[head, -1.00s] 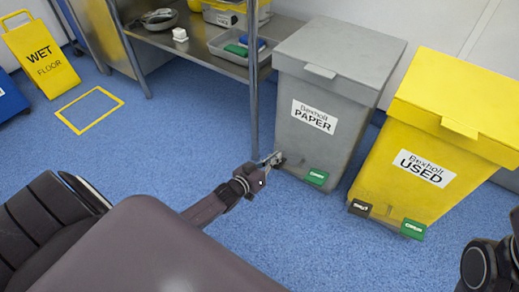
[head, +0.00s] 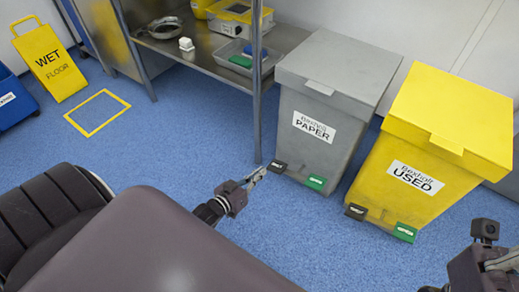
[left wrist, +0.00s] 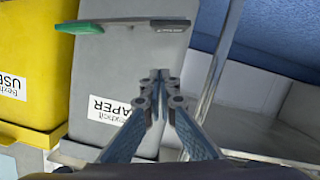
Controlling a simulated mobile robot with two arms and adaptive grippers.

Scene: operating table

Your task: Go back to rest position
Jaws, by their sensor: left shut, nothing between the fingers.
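My left gripper (head: 257,175) is low over the blue floor, just left of the grey paper bin's black pedal (head: 278,166). It is shut and empty. In the left wrist view its fingertips (left wrist: 160,76) meet in front of the grey bin, with a gap to the pedals. My right gripper (head: 503,262) is only partly in the picture at the lower right edge of the head view, so its fingers cannot be judged. Nothing is seen held by the left gripper.
The grey paper bin (head: 325,95) and yellow used bin (head: 440,120) stand closed by the wall. A metal shelf unit (head: 210,60) with trays is left of them. A yellow wet-floor sign (head: 50,62) stands far left. Blue floor (head: 150,140) between is clear.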

